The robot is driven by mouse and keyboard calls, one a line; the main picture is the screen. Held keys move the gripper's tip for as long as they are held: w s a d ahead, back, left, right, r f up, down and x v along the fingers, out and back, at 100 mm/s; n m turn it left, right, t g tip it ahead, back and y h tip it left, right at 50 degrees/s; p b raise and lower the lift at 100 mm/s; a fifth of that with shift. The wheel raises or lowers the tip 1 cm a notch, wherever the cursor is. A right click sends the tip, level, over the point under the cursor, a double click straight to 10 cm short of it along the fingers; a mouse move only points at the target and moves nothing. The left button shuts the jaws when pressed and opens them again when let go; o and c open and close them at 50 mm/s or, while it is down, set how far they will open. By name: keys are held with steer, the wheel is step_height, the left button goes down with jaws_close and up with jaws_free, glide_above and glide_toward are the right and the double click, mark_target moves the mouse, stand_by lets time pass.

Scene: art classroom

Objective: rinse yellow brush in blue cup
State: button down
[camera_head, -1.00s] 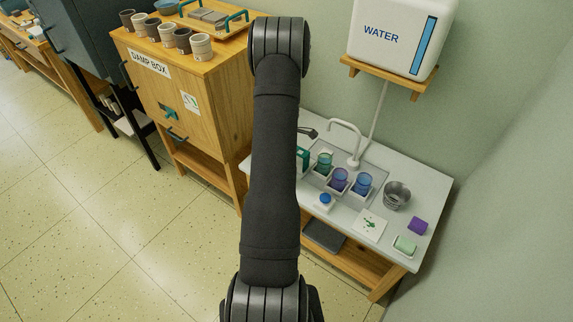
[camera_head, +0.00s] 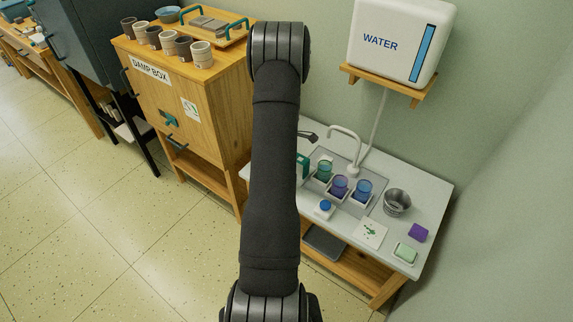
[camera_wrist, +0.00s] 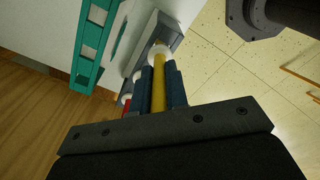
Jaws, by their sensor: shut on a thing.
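The yellow brush (camera_wrist: 159,92) shows in the wrist view as a yellow handle. My gripper (camera_wrist: 161,82) is shut on it, with a dark finger on each side. A pale round end shows just beyond the yellow handle. In the head view, my arm hides the gripper and the brush. The blue cup (camera_head: 363,189) stands at the sink, rightmost in a row of cups. A purple-blue cup (camera_head: 340,186) and a green cup (camera_head: 324,171) stand to its left. The blue cup is not seen in the wrist view.
A teal rack (camera_wrist: 89,45) and a red handle (camera_wrist: 126,113) are close to my gripper. A curved tap (camera_head: 345,130) rises behind the cups. A metal bucket (camera_head: 397,203), purple block (camera_head: 418,233) and green sponge (camera_head: 405,252) lie to the right. A water tank (camera_head: 398,42) hangs above.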

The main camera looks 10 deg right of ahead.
step_height(320, 180, up, 11)
steer(key=shift+f, duration=0.2)
stand_by(0.5)
steer(key=s+d, duration=0.3)
steer(key=d, duration=0.6)
steer(key=s+d, duration=0.4)
steer(key=d, duration=0.5)
steer(key=s+d, duration=0.3)
steer(key=d, duration=0.7)
step_height(320, 180, down, 13)
steer(key=shift+f+t, duration=0.15)
steer(key=shift+t, duration=0.25)
steer(key=shift+s, duration=0.1)
steer(key=shift+a, duration=0.1)
